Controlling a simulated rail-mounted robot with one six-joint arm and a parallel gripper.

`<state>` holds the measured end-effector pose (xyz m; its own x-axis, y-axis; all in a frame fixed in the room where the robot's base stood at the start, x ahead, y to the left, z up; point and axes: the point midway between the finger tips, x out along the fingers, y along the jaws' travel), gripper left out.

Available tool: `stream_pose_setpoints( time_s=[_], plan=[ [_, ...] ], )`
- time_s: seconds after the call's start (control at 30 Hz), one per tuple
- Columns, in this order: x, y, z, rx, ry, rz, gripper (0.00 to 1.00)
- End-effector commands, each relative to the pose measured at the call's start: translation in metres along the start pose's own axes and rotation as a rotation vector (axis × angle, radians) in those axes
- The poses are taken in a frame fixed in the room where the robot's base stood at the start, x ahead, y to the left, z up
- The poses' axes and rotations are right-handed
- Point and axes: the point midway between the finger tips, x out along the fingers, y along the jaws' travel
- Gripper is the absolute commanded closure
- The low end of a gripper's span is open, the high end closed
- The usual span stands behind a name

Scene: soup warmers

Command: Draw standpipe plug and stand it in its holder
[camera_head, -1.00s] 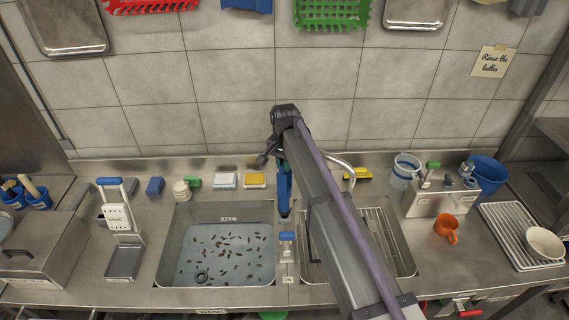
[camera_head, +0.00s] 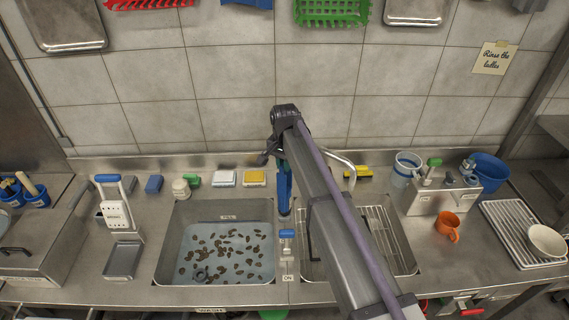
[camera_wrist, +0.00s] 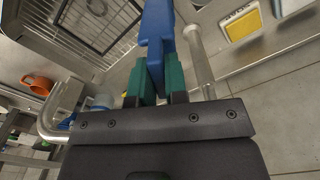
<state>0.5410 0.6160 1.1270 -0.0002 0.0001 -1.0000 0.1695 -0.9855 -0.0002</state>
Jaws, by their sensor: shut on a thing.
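My gripper (camera_wrist: 157,84) has its green pads closed on a long blue piece (camera_wrist: 155,35). In the head view the blue piece (camera_head: 284,190) hangs upright by the divider between the two sinks. I cannot tell whether it is part of the standpipe plug, and its lower end is unclear. A white stand with a blue handle (camera_head: 116,212) is left of that sink. I cannot tell whether this is the holder.
The curved tap (camera_head: 346,164) is close to my gripper; its pipe (camera_wrist: 201,65) runs beside the blue piece. A blue-topped lever (camera_head: 287,234) is on the divider. A racked sink (camera_head: 385,235) lies right. Sponges (camera_head: 254,177) line the back; an orange mug (camera_head: 447,225) stands right.

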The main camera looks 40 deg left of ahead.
Motion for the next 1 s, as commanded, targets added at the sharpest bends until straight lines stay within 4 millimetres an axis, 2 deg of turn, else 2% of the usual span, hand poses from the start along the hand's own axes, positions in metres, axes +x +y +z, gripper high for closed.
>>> stream_pose_setpoints(
  time_s=[0.77, 0.8, 1.0],
  plan=[
    [0.021, 0.000, 0.000, 0.000, 0.000, 0.000, 1.00],
    [0.021, 0.000, 0.000, 0.000, 0.000, 0.000, 0.85],
    [0.020, 0.000, 0.000, 0.000, 0.000, 0.000, 0.66]
  ],
)
